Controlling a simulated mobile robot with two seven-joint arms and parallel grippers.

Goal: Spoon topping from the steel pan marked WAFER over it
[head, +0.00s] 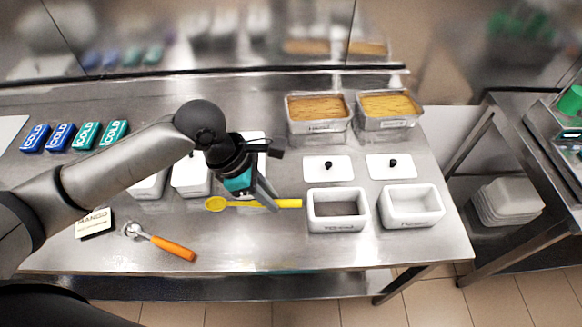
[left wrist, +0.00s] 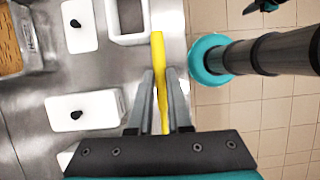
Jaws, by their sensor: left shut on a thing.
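My left gripper (head: 264,200) is shut on the yellow spoon (head: 288,203), gripping it along its handle. The spoon's bowl points left in the head view and its handle end is beside a white tub (head: 338,223). The left wrist view also shows the spoon (left wrist: 158,60) between the two fingers (left wrist: 160,95). Two steel pans, a left one (head: 319,128) and a right one (head: 388,123), stand at the back right, filled with tan-yellow topping. Their labels are too small to read. A second open white tub (head: 411,218) stands right of the first.
Two white lids (head: 315,172) (head: 377,171) with black knobs lie between pans and tubs. More white containers are partly behind my left arm. An orange-handled scoop (head: 172,247) and a MANGO card (head: 94,232) lie at the front left. COLD packs (head: 85,135) line the back left.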

